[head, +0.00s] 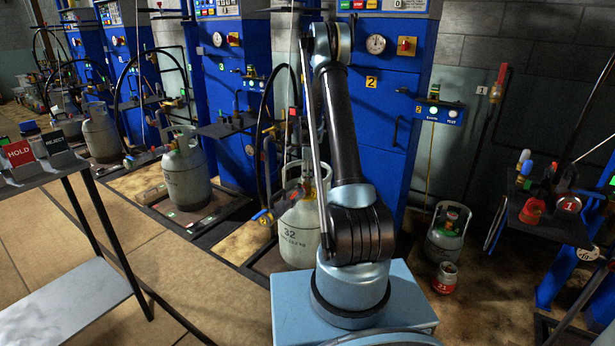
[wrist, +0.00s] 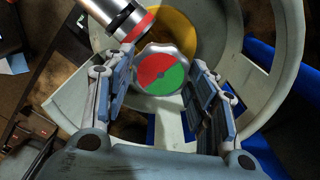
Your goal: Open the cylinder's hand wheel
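The hand wheel (wrist: 162,76) has a scalloped pale rim and a face half red, half green. It sits inside the pale guard ring (wrist: 283,65) of the cylinder in the wrist view. My gripper (wrist: 159,66) is open, with one finger to the left of the wheel and one to the right. Gaps show between both fingers and the wheel, though I cannot judge their depth. In the head view the grey cylinder (head: 299,238) marked 32 stands just left of my arm; its wheel and my gripper cannot be made out there.
A metal connector with a red ring (wrist: 134,27) is close to the wheel's upper left. Another grey cylinder (head: 187,180) stands to the left, and a small caged cylinder (head: 446,242) to the right. Blue filling cabinets (head: 385,110) stand behind. A rack (head: 62,160) is at far left.

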